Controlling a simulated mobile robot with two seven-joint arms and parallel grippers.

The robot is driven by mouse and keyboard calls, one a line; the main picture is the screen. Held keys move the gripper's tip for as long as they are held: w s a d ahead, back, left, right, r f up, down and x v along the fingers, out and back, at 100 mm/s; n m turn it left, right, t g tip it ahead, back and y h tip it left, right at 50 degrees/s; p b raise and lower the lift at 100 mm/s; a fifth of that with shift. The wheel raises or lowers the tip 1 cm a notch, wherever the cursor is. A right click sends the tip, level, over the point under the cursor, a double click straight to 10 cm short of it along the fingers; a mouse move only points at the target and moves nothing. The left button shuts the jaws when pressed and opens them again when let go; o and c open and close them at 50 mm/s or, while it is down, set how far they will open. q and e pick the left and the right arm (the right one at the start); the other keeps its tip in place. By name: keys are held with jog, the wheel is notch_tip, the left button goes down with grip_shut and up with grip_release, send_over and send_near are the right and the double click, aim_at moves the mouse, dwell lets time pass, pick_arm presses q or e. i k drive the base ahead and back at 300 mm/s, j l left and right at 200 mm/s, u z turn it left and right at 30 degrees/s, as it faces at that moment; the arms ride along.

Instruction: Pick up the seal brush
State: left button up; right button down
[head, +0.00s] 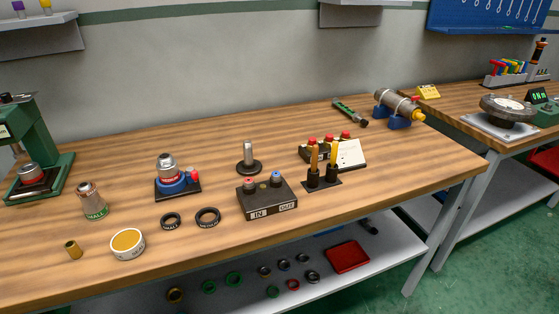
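Two upright tools with coloured handles stand in a small black holder (318,183) on the wooden bench, right of the middle. One tool has an orange-brown handle (314,160), the other a yellow handle (334,153). Their lower ends are hidden in the holder's sockets. They look brush-like, but I cannot tell which one is the seal brush. Neither of my grippers is in view.
A dark box marked IN and OUT (267,199) stands just left of the holder. A white card (350,154) and red-topped items are behind it. The bench's right front is clear.

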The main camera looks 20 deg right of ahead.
aim_at(316, 148)
jog(key=l+u, duration=0.2)
jog(key=l, duration=0.45)
jog(key=l+u, duration=0.2)
jog(key=l, duration=0.45)
jog(key=k+l+u, duration=0.2)
jog(key=l, duration=0.4)
jog(key=i, duration=0.1)
